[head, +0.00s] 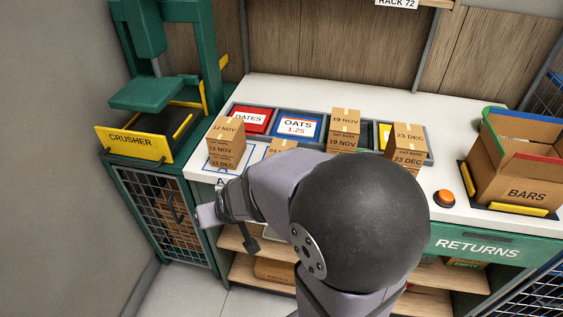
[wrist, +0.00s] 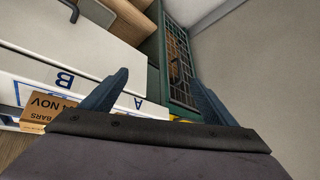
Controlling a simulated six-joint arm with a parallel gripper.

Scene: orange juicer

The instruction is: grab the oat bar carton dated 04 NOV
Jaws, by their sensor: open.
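A small brown carton (head: 281,146) shows in the head view behind my arm, on the white counter. Its top label begins with "04", and the rest is hidden by my arm. In the wrist view a carton (wrist: 47,106) at the left edge reads "BARS" and "4 NOV", partly cut off by my gripper body. My gripper (wrist: 160,82) is open and empty, its two dark fingers wide apart in the wrist view. The carton lies to the left of and outside the fingers there. In the head view my gripper is at the counter's front left, left of the carton.
Other stacked cartons read 12 NOV (head: 226,145), 19 NOV (head: 344,127) and 23 DEC (head: 408,147). Behind them are DATES (head: 249,119) and OATS (head: 297,125) bins. The green crusher (head: 150,95) stands left. An orange button (head: 444,198) and the BARS box (head: 520,165) are right.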

